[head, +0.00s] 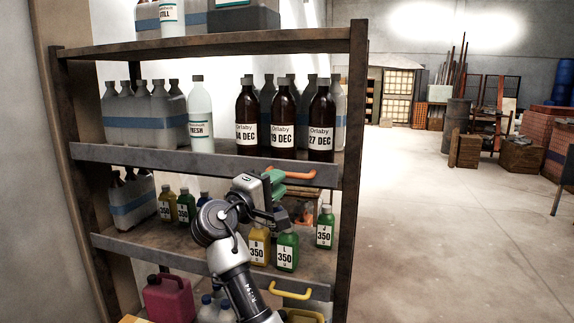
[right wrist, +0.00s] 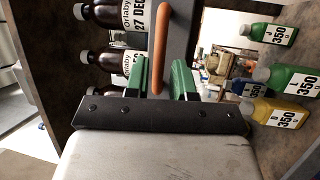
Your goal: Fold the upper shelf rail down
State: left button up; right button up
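The upper shelf rail (head: 200,163) is a grey bar along the front of the upper bottle shelf. It stands upright across the feet of the bottles. Its orange handle (head: 298,173) is near the right end. My right gripper (head: 276,183), with green fingers, is at this handle. In the right wrist view the fingers (right wrist: 162,80) are apart and the orange handle (right wrist: 159,45) lies between them. I cannot tell whether either finger touches it. My left gripper is not in view.
Brown bottles (head: 283,120) and a white FRESH bottle (head: 201,118) stand behind the rail. Green and yellow 350 bottles (head: 287,251) stand on the shelf below, close to my right arm. A lower rail has a yellow handle (head: 290,293). Open floor (head: 440,230) lies right of the rack.

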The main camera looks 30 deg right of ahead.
jog(key=p+x, duration=0.1)
jog(key=x, duration=0.2)
jog(key=shift+d+r+p, duration=0.2)
jog(key=shift+d+p, duration=0.1)
jog(key=shift+d, duration=0.1)
jog(key=shift+w+d, duration=0.2)
jog(key=shift+d, duration=0.05)
jog(key=shift+f, duration=0.1)
jog(key=shift+c, duration=0.3)
